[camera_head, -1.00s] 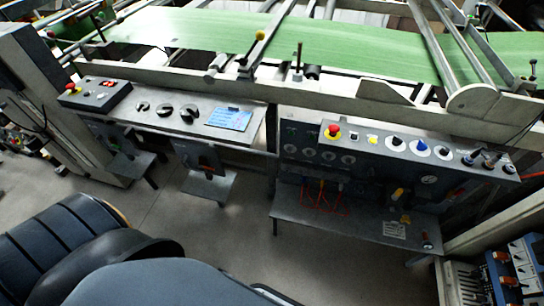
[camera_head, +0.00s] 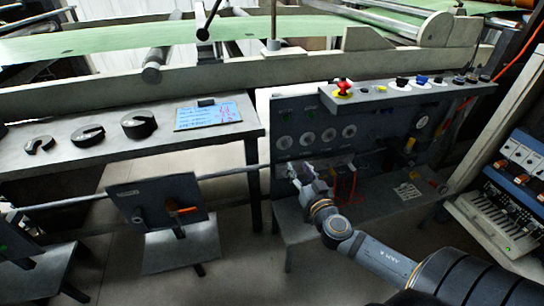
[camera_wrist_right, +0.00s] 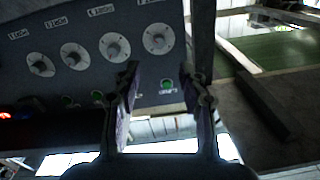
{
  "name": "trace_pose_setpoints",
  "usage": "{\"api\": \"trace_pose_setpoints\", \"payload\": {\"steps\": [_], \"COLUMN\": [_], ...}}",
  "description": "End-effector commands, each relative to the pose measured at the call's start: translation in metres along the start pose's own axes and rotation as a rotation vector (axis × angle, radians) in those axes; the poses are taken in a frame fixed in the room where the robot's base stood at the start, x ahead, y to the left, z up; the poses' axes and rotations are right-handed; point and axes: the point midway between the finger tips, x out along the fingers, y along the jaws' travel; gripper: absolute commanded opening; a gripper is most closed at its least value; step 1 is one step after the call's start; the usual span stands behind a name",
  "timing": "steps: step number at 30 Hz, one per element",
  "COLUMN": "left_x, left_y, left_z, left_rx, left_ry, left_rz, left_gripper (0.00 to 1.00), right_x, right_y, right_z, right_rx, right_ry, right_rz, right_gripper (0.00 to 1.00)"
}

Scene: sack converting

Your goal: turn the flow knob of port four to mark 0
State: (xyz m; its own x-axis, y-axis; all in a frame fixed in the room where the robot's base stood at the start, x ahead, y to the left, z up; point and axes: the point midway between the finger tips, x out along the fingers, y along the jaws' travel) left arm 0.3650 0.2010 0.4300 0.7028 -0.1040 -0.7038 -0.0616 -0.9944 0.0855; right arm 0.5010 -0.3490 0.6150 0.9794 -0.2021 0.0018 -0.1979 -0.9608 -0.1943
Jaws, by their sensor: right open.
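The flow knobs form a row of round pale dials on the dark front panel, with the dial at the left end (camera_head: 284,142) and the one at the right end (camera_head: 349,131) marking its extent. In the right wrist view the row runs from a dark-centred dial (camera_wrist_right: 40,65) to a pale dial (camera_wrist_right: 157,39) by the panel edge. The port labels are too small to read surely, so I cannot tell which is port four; knob marks are unreadable. My right gripper (camera_head: 300,174) is open and empty, just below the row's left end. Its fingers (camera_wrist_right: 163,80) show apart. My left gripper is out of view.
A control box with a red emergency button (camera_head: 343,88) juts out above the dials.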

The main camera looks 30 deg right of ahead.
Motion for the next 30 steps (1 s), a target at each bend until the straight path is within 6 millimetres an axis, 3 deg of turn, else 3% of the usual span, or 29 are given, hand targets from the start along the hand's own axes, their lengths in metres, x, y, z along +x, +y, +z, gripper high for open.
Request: {"api": "trace_pose_setpoints", "payload": {"steps": [5, 10, 18, 28, 30], "left_x": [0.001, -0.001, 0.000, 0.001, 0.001], "left_y": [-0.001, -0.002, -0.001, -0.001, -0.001], "left_z": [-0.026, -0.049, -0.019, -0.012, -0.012], "left_rx": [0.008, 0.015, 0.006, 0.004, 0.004], "left_ry": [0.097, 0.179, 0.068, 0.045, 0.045], "left_rz": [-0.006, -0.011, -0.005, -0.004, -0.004], "left_gripper": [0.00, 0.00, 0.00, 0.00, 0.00], "right_x": [0.019, 0.057, 0.098, 0.103, 0.103], "right_y": [0.001, 0.000, 0.000, 0.000, 0.000], "right_z": [0.000, -0.002, -0.001, 0.001, 0.001], "right_rx": [0.003, 0.008, 0.003, 0.001, 0.001], "right_ry": [0.003, 0.004, -0.001, -0.002, -0.002], "right_rz": [0.003, 0.002, 0.002, 0.000, 0.000], "right_gripper": [0.43, 0.43, 0.43, 0.43, 0.36]}}
